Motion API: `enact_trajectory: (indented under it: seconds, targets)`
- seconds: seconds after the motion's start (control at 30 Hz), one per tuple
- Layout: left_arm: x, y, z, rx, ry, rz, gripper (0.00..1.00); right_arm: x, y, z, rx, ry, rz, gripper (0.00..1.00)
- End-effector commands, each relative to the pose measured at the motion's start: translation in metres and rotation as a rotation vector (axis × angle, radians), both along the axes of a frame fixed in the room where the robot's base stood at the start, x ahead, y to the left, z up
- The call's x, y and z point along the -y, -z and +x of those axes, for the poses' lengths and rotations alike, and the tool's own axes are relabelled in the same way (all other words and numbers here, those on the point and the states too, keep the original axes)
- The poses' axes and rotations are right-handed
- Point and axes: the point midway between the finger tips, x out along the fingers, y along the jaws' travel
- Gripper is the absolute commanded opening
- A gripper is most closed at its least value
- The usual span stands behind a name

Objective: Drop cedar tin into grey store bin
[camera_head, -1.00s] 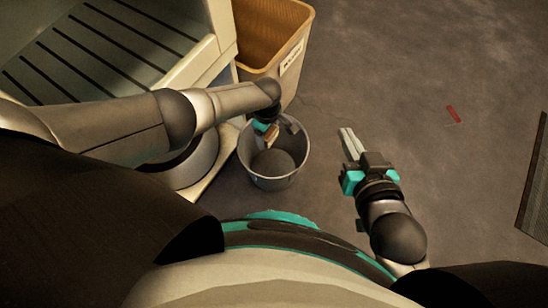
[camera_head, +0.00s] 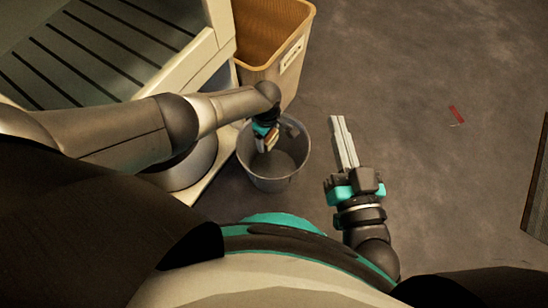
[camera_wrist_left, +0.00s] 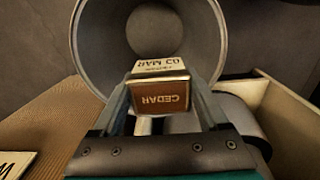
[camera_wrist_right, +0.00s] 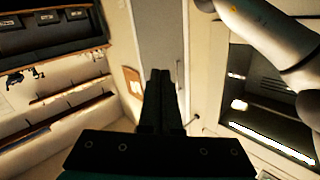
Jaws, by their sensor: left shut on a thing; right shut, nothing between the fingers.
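In the head view my left gripper (camera_head: 268,140) is over the grey store bin (camera_head: 273,183), a round open bin on the floor. The left wrist view looks down into the bin (camera_wrist_left: 90,55), whose inside looks empty, with the tin in front of its opening. My right gripper (camera_head: 342,125) is shut and empty, to the right of the bin. It also shows in the right wrist view (camera_wrist_right: 161,78).
A tan wooden-looking bin (camera_head: 272,35) with a label stands behind the grey bin. A cream table with a slotted dark top (camera_head: 100,50) is at the upper left.

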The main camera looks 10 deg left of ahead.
Motion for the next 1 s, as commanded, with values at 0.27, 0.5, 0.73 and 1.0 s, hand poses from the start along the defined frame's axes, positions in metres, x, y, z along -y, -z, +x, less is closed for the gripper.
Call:
enact_trajectory:
  seconds: [0.27, 0.5, 0.73, 1.0]
  targets:
    - [0.0, 0.0, 0.0, 0.0, 0.0, 0.0, 0.88, 0.0, 0.0, 0.0, -0.001, 0.0, 0.0, 0.0]
    - [0.0, 0.0, 0.0, 0.0, 0.0, 0.0, 1.0, 0.0, 0.0, 0.0, -0.002, 0.0, -0.001, 0.0]
    - [0.0, -0.002, 0.0, 0.0, 0.0, 0.0, 1.0, 0.001, 0.0, 0.001, -0.014, -0.002, -0.01, 0.0]
    - [0.0, -0.012, 0.0, 0.0, 0.0, 0.001, 1.0, 0.007, 0.007, 0.008, -0.117, -0.007, -0.08, 0.0]
